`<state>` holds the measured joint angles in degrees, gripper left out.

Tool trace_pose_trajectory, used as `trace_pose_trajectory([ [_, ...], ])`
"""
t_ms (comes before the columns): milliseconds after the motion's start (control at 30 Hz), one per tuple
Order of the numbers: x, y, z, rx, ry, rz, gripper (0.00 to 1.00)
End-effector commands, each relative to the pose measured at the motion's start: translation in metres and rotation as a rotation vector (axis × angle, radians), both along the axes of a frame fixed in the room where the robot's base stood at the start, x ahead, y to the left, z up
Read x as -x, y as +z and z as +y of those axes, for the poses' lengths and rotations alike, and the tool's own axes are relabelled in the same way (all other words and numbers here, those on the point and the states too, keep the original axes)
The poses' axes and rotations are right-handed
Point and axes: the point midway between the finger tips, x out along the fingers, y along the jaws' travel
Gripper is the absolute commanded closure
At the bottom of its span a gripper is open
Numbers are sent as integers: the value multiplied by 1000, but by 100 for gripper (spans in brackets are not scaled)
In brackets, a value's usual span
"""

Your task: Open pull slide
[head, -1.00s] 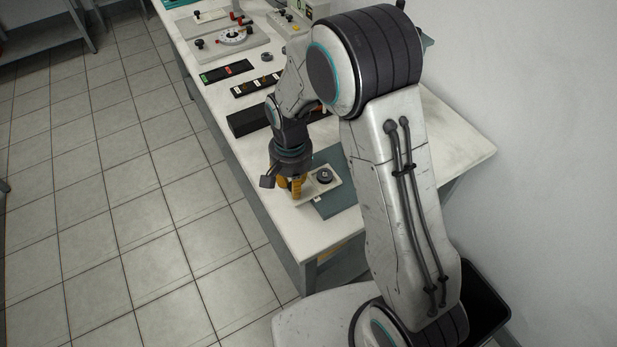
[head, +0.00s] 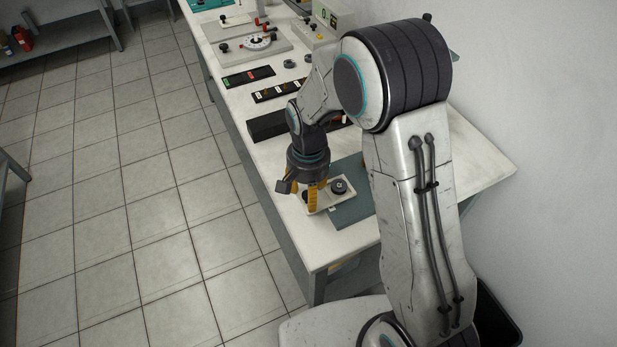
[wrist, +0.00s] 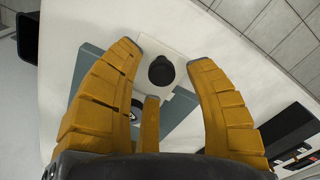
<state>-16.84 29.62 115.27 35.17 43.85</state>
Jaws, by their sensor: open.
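A pale plate (head: 325,203) with two dark round knobs lies partly over a grey-blue mat (head: 352,210) near the table's front corner. One dark knob (head: 339,186) shows to the right of my gripper (head: 316,203). My gripper points down over the plate's left part. In the wrist view, my gripper (wrist: 165,60) is open, with its yellow fingers spread on either side of a black knob (wrist: 161,71). A gap shows between the knob and each finger. Whether the fingertips touch the plate cannot be told.
A long black block (head: 266,126) lies behind my gripper. Beyond it are dark strips (head: 249,77) with coloured marks and a plate with a dial (head: 257,42). The table's left edge is close to my gripper. A wall stands on the right.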

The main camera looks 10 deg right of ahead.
Motion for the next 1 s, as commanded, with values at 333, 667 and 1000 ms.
trace_pose_trajectory([
  [333,-1,54,0,-2,0,-7,51],
  [667,-1,99,0,-1,0,-3,51],
  [1000,0,114,0,0,0,0,51],
])
